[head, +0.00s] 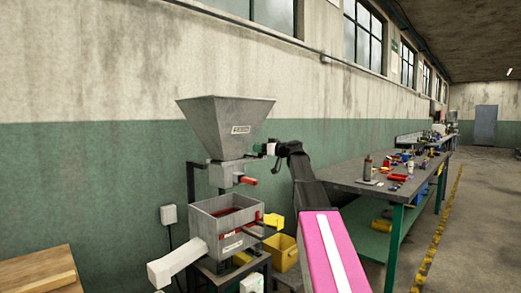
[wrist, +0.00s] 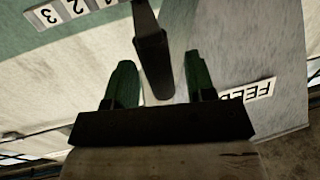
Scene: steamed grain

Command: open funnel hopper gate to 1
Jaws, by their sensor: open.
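The grey funnel hopper (head: 225,122) stands against the wall, with a grey block at its narrow neck and a red handle (head: 249,181) below. My gripper (head: 263,149) is just right of the neck. In the wrist view, my gripper (wrist: 158,75) has its two green fingers apart. A dark bar (wrist: 153,55), apparently the gate lever, runs down between them; I cannot tell whether either finger touches it. A numbered scale (wrist: 68,12) with 1, 2 and 3 is at upper left, upside down. The hopper wall (wrist: 245,40) with its label is at right.
A grey box-shaped machine (head: 225,225) with red parts inside stands below the hopper. A yellow bucket (head: 284,252) is beside it. A long workbench (head: 345,187) with tools stands to the right. A wooden surface (head: 40,271) is at lower left.

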